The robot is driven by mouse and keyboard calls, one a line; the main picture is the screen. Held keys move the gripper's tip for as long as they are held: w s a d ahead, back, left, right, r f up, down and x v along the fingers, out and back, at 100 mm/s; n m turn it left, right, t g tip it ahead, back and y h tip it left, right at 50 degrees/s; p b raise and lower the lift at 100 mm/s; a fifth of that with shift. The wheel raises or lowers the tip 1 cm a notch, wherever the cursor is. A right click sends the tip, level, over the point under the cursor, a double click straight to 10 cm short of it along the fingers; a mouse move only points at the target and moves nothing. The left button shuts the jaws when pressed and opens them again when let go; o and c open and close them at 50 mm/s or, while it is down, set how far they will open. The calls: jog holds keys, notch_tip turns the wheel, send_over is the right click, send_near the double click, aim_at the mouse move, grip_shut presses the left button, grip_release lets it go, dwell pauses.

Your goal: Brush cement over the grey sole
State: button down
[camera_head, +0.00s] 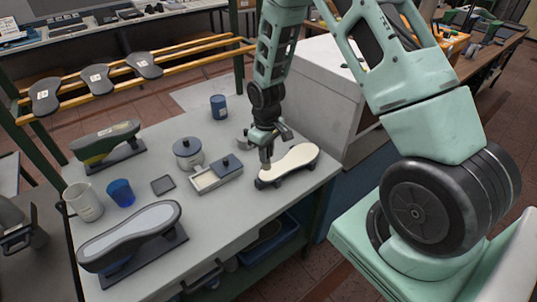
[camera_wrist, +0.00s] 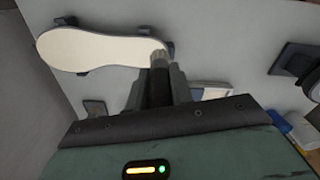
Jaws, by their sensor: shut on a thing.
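A pale grey sole (camera_head: 135,228) faces up on an upturned last on a dark stand at the table's front left. A cream sole (camera_head: 298,158) lies on dark supports at the table's right; it also shows in the wrist view (camera_wrist: 90,50). My gripper (camera_head: 266,147) is over the cream sole's near-left end. In the wrist view my gripper (camera_wrist: 158,85) is shut on a dark-handled brush (camera_wrist: 160,58). Its greyish tip is at the right end of the cream sole; I cannot tell whether it touches.
On the table (camera_head: 235,215) stand a lidded grey pot (camera_head: 188,152), a divided tray (camera_head: 206,182), a dark blue tin (camera_head: 218,107), a white mug (camera_head: 83,202) and a blue cup (camera_head: 121,192). A green last (camera_head: 105,142) stands at back left. A yellow-railed rack (camera_head: 190,58) holds dark soles behind.

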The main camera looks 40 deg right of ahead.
jog(key=shift+r+p, duration=0.5)
jog(key=shift+r, duration=0.6)
